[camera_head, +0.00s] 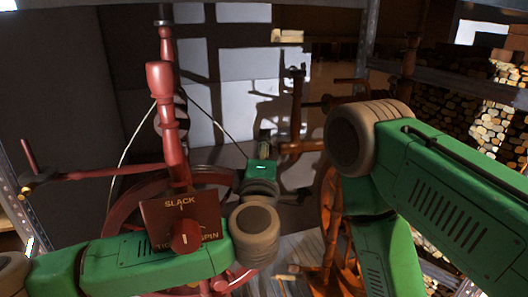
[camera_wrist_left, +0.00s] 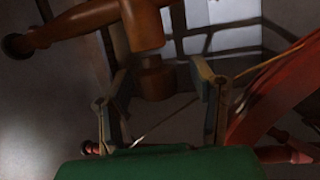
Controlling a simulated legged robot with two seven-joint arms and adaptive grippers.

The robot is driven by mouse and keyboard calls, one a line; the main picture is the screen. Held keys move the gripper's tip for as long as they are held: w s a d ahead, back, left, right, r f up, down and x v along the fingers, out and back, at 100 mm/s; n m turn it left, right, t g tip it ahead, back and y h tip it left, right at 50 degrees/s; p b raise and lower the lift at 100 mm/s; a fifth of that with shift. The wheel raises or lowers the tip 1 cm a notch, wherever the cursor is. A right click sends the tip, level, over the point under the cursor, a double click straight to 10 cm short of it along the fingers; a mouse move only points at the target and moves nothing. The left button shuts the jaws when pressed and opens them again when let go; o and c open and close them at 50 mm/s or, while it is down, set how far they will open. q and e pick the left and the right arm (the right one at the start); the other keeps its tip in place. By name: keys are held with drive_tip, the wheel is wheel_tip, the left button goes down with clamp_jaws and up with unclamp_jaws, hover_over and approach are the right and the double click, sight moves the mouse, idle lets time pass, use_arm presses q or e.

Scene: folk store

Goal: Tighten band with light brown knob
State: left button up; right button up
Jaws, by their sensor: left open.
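My left gripper (camera_head: 265,142) points away from me beside the red spinning wheel (camera_head: 172,130). In the left wrist view my left gripper (camera_wrist_left: 160,74) is open, with a turned brown wooden piece (camera_wrist_left: 153,82) between or just beyond its fingers. I cannot tell whether they touch, or whether this piece is the light brown knob. A thin cord (camera_head: 135,133) runs down from the red post. A brown panel (camera_head: 160,213) marked SLACK and SPIN bears a red knob (camera_head: 185,236). My right arm comes in from the right; its gripper is out of view.
A brown wooden wheel (camera_head: 328,215) stands right of my left gripper, with brown wooden parts (camera_head: 302,146) close by. A red bar (camera_head: 105,172) reaches left from the post. Stacked firewood (camera_head: 440,95) and metal shelf posts (camera_head: 368,35) stand behind on the right.

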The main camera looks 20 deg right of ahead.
use_arm(q)
clamp_jaws()
drive_tip(key=shift+f, duration=0.1)
